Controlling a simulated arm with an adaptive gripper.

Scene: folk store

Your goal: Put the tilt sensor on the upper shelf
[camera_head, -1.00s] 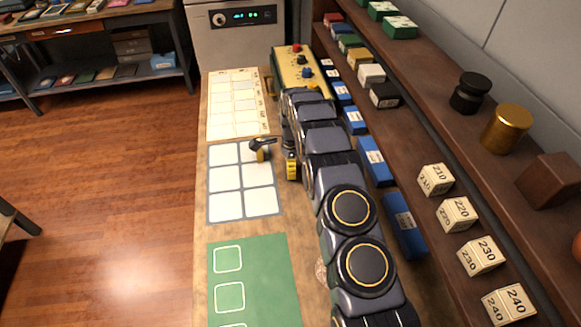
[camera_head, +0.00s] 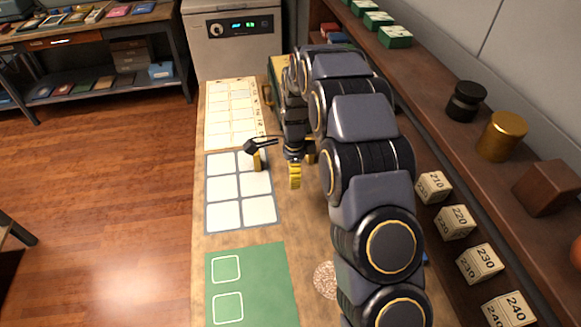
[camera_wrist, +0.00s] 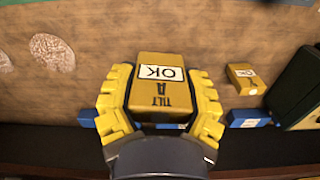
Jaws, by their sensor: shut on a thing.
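In the head view my gripper (camera_head: 295,174) hangs by the right edge of the white grid; the sensor cannot be made out there. The upper shelf (camera_head: 432,72) runs along the right wall, to the right of my gripper. My arm hides part of the shelving.
The upper shelf holds green boxes (camera_head: 395,37), a black jar (camera_head: 465,101), a gold jar (camera_head: 501,136) and a brown block (camera_head: 545,187), with bare room between boxes and jars. Numbered blocks (camera_head: 455,222) stand lower. Another yellow block (camera_wrist: 243,78) lies beside a dark case (camera_wrist: 297,90).

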